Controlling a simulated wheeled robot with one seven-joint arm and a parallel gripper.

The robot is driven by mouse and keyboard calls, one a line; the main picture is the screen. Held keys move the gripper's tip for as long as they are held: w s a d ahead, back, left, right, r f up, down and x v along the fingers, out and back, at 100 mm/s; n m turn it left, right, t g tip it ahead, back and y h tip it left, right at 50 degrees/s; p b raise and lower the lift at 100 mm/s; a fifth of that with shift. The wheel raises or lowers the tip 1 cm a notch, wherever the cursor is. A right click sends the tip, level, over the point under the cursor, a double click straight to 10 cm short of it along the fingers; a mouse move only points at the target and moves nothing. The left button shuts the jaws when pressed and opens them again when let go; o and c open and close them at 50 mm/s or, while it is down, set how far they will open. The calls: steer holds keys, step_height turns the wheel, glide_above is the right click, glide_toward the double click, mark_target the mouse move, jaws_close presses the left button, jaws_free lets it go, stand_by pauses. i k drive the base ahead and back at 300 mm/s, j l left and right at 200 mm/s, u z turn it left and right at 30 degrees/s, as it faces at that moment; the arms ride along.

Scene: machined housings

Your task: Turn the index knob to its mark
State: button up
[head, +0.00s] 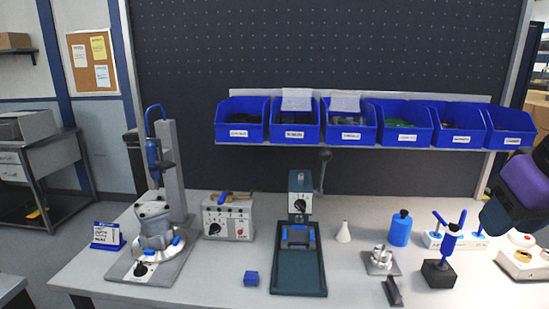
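A dark round knob (141,270) sits on a white dial at the front of the base plate of a fixture (176,266) at the left of the bench. A grey machined housing (154,222) stands on that fixture between blue clamps. Other knobs show on the grey control box (242,218) and on the dark green stand (299,203). No readable label tells which is the index knob, and the marks are too small to read. My arm's dark and purple links show at the right edge, far from these knobs. My gripper's fingers are not in view.
Blue bins (350,135) hang along the back panel. A blue screwdriver (154,155) hangs above the fixture. The front left bench is partly clear.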

mark_target(140, 270)
steer(key=u, duration=1.2)
steer(key=i+j+z, duration=0.1)
steer(key=j, duration=0.25)
steer(key=i+j+z, duration=0.15)
steer(key=j, duration=0.15)
steer(key=j+z, duration=0.1)
steer(key=j, duration=0.25)
steer(key=i+l+u, duration=0.2)
steer(key=i, duration=0.25)
